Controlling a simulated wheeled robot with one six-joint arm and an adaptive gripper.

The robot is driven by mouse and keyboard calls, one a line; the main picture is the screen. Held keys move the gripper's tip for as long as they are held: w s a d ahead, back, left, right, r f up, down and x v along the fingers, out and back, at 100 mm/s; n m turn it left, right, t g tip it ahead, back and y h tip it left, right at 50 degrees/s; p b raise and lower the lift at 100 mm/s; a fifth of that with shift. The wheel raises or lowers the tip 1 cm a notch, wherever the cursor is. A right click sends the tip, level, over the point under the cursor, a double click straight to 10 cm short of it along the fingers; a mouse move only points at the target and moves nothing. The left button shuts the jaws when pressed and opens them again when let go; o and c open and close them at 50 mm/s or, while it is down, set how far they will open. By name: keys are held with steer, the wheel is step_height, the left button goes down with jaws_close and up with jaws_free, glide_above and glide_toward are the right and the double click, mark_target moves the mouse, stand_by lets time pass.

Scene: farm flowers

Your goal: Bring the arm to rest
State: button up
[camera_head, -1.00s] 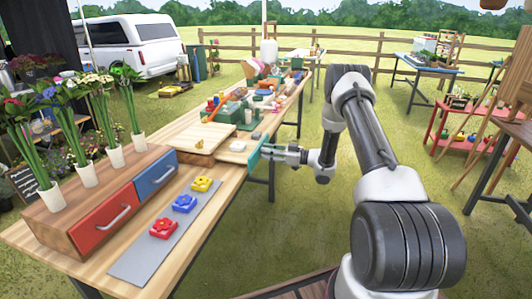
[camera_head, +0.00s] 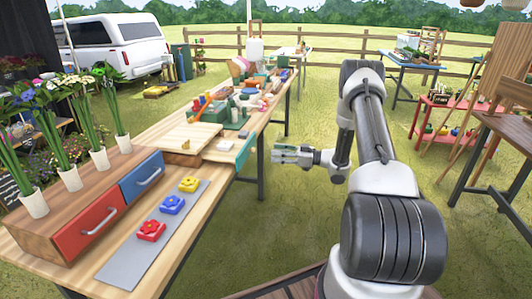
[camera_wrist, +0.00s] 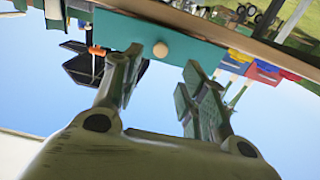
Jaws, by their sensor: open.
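My gripper (camera_head: 277,155) is open and empty. In the head view it is out over the grass, to the right of the wooden table (camera_head: 222,157) and apart from it. In the wrist view its two fingers (camera_wrist: 158,90) stand apart with nothing between them. Beyond them is a teal panel with a round pale knob (camera_wrist: 160,49). In the head view the teal panel (camera_head: 246,149) stands out at the table's right edge, to the left of my gripper. My arm reaches forward from the lower right, bent at the elbow.
On the table are a cabinet with a red drawer (camera_head: 88,226) and a blue drawer (camera_head: 142,176), flower vases, and a grey strip (camera_head: 124,268) with red, blue and yellow flower blocks. A red shelf (camera_head: 430,124) stands at right. Grass around my gripper is clear.

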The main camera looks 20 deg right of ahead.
steer(key=shift+v, duration=1.05)
